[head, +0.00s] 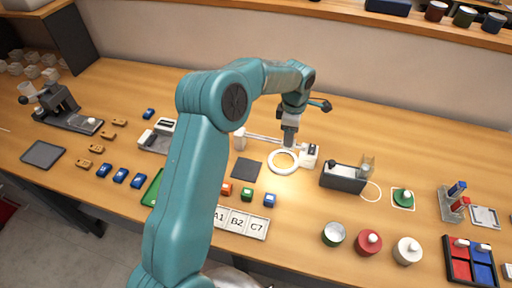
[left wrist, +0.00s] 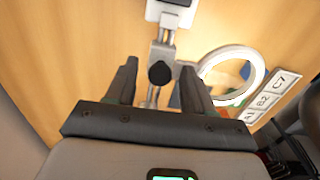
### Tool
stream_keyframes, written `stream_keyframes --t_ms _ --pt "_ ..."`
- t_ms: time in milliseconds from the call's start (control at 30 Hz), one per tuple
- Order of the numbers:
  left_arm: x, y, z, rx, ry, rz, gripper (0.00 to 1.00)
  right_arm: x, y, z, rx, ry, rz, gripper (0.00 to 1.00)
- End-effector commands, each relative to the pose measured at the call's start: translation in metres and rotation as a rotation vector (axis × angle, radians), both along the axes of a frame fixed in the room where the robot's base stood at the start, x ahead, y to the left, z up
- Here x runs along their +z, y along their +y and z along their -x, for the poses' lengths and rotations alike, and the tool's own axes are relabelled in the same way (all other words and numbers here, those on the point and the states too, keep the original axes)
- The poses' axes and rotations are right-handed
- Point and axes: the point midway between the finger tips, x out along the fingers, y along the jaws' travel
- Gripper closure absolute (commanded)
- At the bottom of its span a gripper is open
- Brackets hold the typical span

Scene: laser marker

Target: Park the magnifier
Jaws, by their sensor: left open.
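The magnifier is a white ring (head: 284,161) on a jointed metal arm over the bench; its ring also shows in the left wrist view (left wrist: 205,72). A black knob (left wrist: 160,73) sits on this arm. My left gripper (head: 289,143) is above the arm, fingers pointing down. In the left wrist view its open fingers (left wrist: 160,85) stand either side of the arm and knob, with gaps visible. Contact cannot be told. My right gripper is not in view.
A dark square pad (head: 247,168) lies left of the ring. Coloured blocks (head: 247,194) and a lettered tile tray (head: 240,221) are in front. A grey device (head: 344,177) with a cable stands at the right.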

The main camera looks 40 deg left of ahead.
Motion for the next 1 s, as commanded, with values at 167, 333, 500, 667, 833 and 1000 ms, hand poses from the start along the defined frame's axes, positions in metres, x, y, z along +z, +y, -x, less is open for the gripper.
stream_keyframes --t_ms 167,333,500,667,833,1000 --pt "-0.017 -0.002 0.006 -0.004 0.033 0.008 0.45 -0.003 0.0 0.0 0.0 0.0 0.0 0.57" --pt "-0.017 -0.003 0.006 -0.003 0.033 0.008 0.45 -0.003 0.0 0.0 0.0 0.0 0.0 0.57" --pt "-0.012 -0.003 0.007 -0.003 0.033 0.008 0.45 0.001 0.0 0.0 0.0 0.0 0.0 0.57" --pt "0.005 -0.003 0.007 -0.004 0.034 0.009 0.45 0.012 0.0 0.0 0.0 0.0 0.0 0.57" --pt "0.028 -0.003 0.006 -0.005 0.029 0.007 0.45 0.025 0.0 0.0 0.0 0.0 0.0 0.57" --pt "0.049 -0.004 0.005 -0.006 0.025 0.007 0.45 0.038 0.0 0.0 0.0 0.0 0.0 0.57"
